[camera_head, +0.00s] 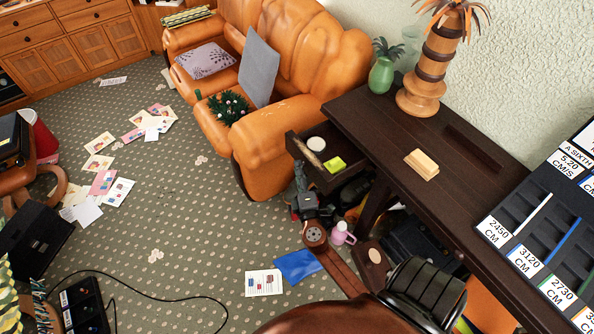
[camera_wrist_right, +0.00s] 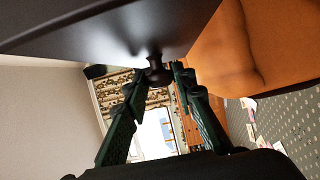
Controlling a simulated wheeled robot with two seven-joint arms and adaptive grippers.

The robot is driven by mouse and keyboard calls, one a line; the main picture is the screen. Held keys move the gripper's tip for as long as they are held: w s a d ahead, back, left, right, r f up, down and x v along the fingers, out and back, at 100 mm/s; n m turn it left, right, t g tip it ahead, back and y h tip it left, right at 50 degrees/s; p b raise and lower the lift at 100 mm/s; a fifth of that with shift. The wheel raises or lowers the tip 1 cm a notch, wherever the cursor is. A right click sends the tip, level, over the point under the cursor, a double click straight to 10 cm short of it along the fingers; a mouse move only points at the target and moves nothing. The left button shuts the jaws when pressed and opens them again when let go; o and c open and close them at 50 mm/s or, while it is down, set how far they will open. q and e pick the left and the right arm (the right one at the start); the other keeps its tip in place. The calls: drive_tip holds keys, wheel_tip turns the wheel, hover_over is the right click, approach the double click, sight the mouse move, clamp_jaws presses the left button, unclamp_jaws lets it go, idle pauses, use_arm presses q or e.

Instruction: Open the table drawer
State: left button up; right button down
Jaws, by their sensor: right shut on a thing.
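The dark wooden table (camera_head: 365,118) stands along the wall in the head view. Its drawer (camera_head: 345,146) sticks out from the side facing the orange sofa, open enough to show a white round item (camera_head: 316,144) and a yellow-green item (camera_head: 335,164) inside. My right gripper (camera_head: 299,170) is at the drawer's front, shut on the drawer knob. In the right wrist view the dark round knob (camera_wrist_right: 156,72) sits between the two fingertips, under the drawer's dark front (camera_wrist_right: 120,30). My left gripper is not in view.
The orange sofa (camera_head: 262,160) stands close to the drawer's far side. A pink mug (camera_head: 342,235), a blue folder (camera_head: 298,265) and papers lie on the floor near my right arm. A wooden block (camera_head: 421,165) and a green vase (camera_head: 381,75) are on the tabletop.

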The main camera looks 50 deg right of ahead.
drive_tip(key=c, duration=2)
unclamp_jaws()
drive_tip(key=shift+s+f, duration=0.1)
drive_tip(key=shift+c, duration=0.2)
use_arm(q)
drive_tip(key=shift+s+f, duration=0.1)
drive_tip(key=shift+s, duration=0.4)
use_arm(e)
drive_tip(key=o, duration=0.4)
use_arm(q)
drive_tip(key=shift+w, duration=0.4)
use_arm(e)
drive_tip(key=v, duration=1.2)
